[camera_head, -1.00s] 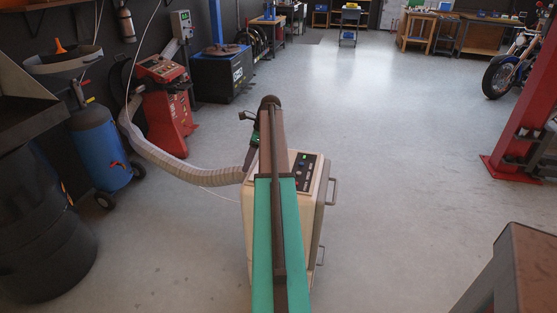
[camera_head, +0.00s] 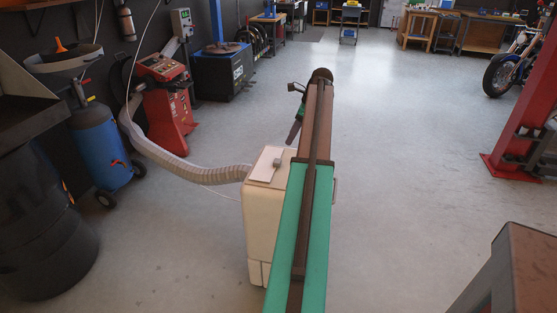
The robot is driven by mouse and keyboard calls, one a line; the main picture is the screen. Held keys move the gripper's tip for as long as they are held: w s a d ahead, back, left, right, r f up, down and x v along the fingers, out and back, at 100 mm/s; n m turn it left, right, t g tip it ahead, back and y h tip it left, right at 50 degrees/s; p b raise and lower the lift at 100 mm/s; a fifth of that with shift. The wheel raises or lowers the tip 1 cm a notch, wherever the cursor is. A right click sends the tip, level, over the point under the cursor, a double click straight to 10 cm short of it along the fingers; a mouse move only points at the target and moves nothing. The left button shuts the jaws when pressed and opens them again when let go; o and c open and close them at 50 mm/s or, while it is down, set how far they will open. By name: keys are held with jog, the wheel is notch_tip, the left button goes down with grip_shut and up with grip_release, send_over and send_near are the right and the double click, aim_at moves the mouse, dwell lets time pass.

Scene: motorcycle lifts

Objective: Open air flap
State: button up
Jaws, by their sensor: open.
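A cream cabinet (camera_head: 257,215) stands on the floor just ahead, with a hose running into its left side. On its top lies a pale flat plate (camera_head: 263,168) with a small grey knob (camera_head: 277,162); this looks like the air flap, and it seems to lie flat. My gripper (camera_head: 293,134) hangs at the far end of my arm, above and beyond the cabinet's top, apart from the plate. It is open, with nothing seen in it, though its fingertips are small and dark. My arm hides the right part of the cabinet.
The ribbed white hose (camera_head: 185,172) curves left towards a red machine (camera_head: 166,100). A blue tank (camera_head: 98,145) stands farther left. A red lift post (camera_head: 520,130) and a brown-topped block (camera_head: 525,270) are on the right. The floor (camera_head: 410,150) between is clear.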

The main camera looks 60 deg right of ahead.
aim_at(277, 161)
jog(key=p+x, duration=0.1)
jog(key=x, duration=1.3)
jog(key=shift+p, duration=0.4)
jog(key=shift+s+r, duration=0.1)
grip_shut()
jog(key=shift+a, duration=0.15)
